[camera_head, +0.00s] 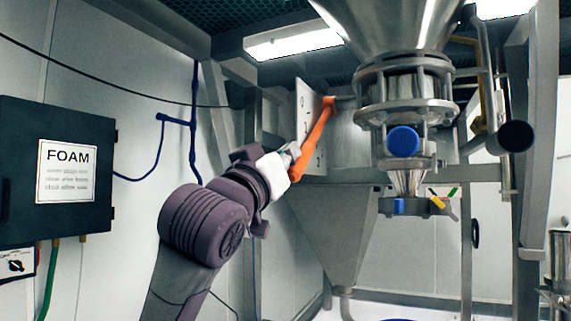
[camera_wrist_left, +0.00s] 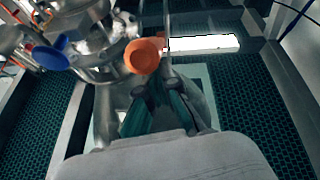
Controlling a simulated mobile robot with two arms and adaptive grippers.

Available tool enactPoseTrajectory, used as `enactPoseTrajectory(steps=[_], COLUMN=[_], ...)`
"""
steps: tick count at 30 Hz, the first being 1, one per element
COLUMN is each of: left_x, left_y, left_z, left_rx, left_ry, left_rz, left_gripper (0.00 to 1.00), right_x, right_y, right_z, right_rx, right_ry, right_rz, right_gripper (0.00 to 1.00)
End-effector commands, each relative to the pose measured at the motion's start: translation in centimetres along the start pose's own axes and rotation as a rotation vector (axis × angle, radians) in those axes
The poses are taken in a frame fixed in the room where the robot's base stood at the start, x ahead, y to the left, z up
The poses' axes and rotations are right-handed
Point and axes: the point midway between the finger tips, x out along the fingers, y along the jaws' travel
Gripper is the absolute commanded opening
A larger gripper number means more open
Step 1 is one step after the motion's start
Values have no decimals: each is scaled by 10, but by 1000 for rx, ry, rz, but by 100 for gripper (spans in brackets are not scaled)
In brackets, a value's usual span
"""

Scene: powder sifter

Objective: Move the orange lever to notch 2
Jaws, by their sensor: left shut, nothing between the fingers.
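The orange lever (camera_head: 311,139) slants from its pivot at the upper right down to the lower left, in front of a pale notch plate (camera_head: 303,103). Small marks on the plate are too small to read surely, and the lever hides part of it. My left gripper (camera_head: 291,151) is shut and empty beside the lever's lower part. Touching or apart, I cannot tell. In the left wrist view the lever's rounded orange end (camera_wrist_left: 143,56) shows just beyond the gripper's dark fingers (camera_wrist_left: 155,93). My right gripper is not in view.
A steel hopper and valve assembly (camera_head: 403,85) with a blue round cap (camera_head: 403,141) stands right of the lever. A grey chute (camera_head: 335,225) lies below. A dark FOAM box (camera_head: 50,170) hangs on the left wall. A grey post (camera_head: 221,115) rises behind my arm.

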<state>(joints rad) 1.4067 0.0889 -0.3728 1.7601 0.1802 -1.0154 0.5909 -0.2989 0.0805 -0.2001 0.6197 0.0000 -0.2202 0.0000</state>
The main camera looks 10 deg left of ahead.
Motion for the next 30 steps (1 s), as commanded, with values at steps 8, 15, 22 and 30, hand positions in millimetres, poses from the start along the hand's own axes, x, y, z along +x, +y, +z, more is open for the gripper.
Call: enactPoseTrajectory(steps=[8, 15, 22, 30], left_x=[2, 15, 23, 26], left_y=[-8, -14, -18, -19], left_z=[49, 78, 93, 97], left_rx=[1, 4, 4, 5], left_ry=[101, 109, 111, 111], left_rz=[19, 21, 21, 21], left_gripper=[0, 0, 0, 0], right_x=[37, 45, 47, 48], right_y=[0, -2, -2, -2], right_z=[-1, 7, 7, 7], right_rx=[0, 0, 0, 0], right_ry=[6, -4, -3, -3], right_rz=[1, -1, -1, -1], right_gripper=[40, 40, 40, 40])
